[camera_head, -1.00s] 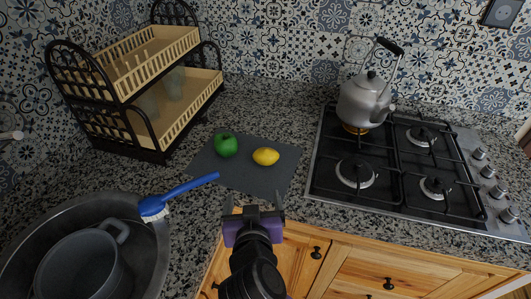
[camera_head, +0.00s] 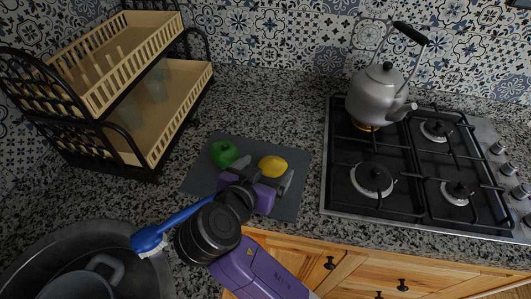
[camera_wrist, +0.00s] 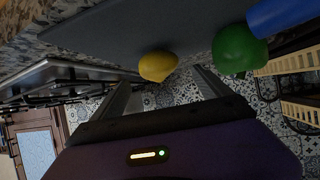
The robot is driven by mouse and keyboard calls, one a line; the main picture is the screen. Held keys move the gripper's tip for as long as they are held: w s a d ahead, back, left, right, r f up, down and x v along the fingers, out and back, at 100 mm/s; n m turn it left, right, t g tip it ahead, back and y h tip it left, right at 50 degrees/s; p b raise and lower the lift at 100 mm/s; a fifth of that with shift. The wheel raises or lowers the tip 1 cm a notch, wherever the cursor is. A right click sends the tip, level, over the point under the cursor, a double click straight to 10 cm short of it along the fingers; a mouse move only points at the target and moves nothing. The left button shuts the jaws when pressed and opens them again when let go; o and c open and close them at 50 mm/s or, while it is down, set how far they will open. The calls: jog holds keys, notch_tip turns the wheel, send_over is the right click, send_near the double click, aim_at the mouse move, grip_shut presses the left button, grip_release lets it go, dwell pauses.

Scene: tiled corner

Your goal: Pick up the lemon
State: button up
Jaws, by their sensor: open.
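The yellow lemon (camera_head: 272,166) lies on a dark grey mat (camera_head: 292,205) on the granite counter. My gripper (camera_head: 264,176) is open and empty, just on the near side of the lemon in the head view, with its fingers over the mat. In the wrist view the lemon (camera_wrist: 158,66) shows past the fingertips, between the two finger lines, and is not held. My gripper (camera_wrist: 163,88) has its fingers spread in that view. Whether a finger touches the lemon I cannot tell.
A green apple or pepper (camera_head: 224,153) sits left of the lemon, close to my gripper. A blue brush (camera_head: 172,228) lies by the sink (camera_head: 40,240). A dish rack (camera_head: 110,90) stands at left. A kettle (camera_head: 380,95) stands on the gas hob (camera_head: 400,180) at right.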

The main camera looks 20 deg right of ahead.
aim_at(276, 158)
jog(key=shift+p+x, duration=0.75)
jog(key=shift+x, duration=3.2)
jog(key=shift+s, duration=0.1)
jog(key=c, duration=1.5)
jog(key=shift+r, duration=0.1)
